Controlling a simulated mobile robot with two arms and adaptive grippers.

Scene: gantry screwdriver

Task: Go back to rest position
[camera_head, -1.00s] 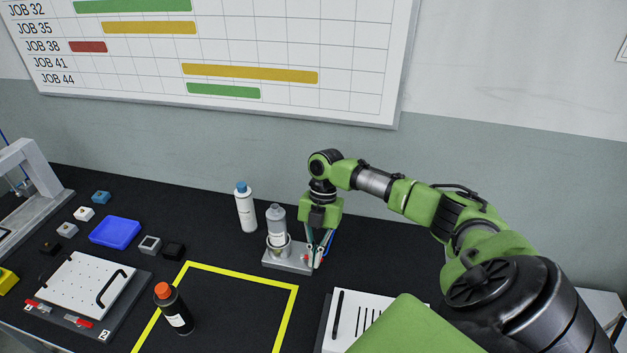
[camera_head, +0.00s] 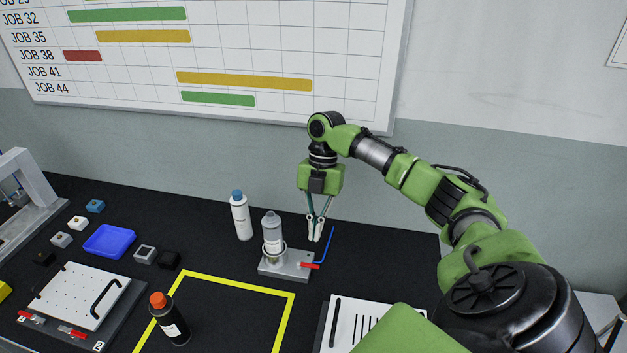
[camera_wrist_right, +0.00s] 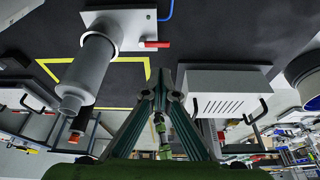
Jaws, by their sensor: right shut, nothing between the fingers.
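My right gripper (camera_head: 315,228) is shut and empty. It points down just above and behind the grey holder block (camera_head: 286,265) in the head view. A grey bottle (camera_head: 272,233) stands upright in the holder's ring, left of the gripper. A red lever (camera_head: 310,266) sits at the block's right side, below the fingertips. In the right wrist view the shut fingers (camera_wrist_right: 160,97) show at the bottom middle, with the grey bottle (camera_wrist_right: 90,68) to their left and the red lever (camera_wrist_right: 157,44) above. My left gripper is not in view.
A white bottle with a blue cap (camera_head: 240,215) stands left of the holder. A black bottle with an orange cap (camera_head: 170,318) stands at the yellow outline (camera_head: 230,284), which is mostly empty inside. A blue tray (camera_head: 109,241), small blocks and a white plate (camera_head: 78,295) lie left.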

